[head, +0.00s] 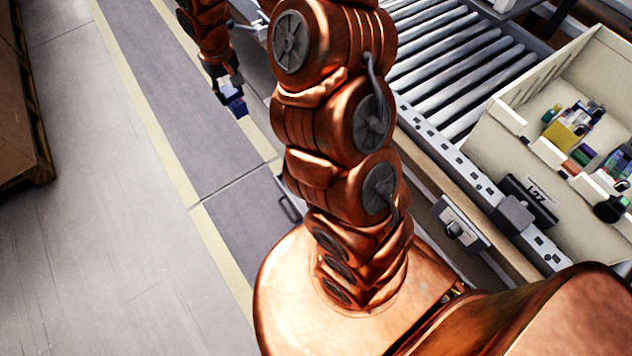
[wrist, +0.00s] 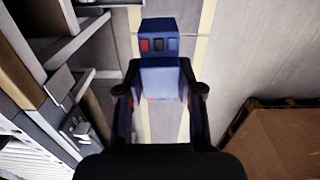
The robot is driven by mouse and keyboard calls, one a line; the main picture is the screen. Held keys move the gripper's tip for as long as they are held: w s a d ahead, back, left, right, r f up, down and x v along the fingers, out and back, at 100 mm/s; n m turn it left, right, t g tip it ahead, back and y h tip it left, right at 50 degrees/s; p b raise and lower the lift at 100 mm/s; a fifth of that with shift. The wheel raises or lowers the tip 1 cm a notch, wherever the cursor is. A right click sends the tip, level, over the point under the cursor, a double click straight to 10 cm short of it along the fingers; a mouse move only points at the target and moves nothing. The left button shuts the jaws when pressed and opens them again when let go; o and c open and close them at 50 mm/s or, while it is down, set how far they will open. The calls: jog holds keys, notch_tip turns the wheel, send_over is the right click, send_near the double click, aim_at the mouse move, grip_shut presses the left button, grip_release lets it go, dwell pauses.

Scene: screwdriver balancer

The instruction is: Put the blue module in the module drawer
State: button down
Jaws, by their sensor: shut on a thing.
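The blue module (wrist: 160,78) is held between the fingers of my gripper (wrist: 160,92) in the wrist view. It has a blue body with a red, a dark and a blue patch on its far face. In the head view my gripper (head: 229,84) is at the upper left, above the floor, and the blue module (head: 236,105) hangs below it. The gripper is shut on the module. I cannot tell which of the shelf-like openings (wrist: 92,22) at the left of the wrist view, if any, is the module drawer.
A roller conveyor (head: 450,60) runs along the right of the head view. A beige bin (head: 497,118) there holds several small coloured items. A brown box (wrist: 275,140) stands at the lower right of the wrist view. The grey floor lane (head: 165,90) is clear.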

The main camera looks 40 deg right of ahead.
jog(key=shift+s+d+f+b, duration=2.55)
jog(key=shift+f+b, duration=3.85)
jog(key=shift+f, duration=2.9)
jog(key=shift+s+d+f+b, duration=1.65)
jog(key=shift+d+f+b, duration=1.75)
jog(key=shift+f+b, duration=4.45)
jog(key=shift+s+d+f+b, duration=2.55)
jog(key=shift+f+b, duration=2.45)
jog(key=shift+f, duration=5.7)
jog(key=shift+w+d, duration=0.4)
jog(key=shift+w, duration=0.05)
jog(key=c, duration=0.7)
grip_release()
jog(key=shift+o, duration=0.2)
jog(key=shift+r, duration=0.1)
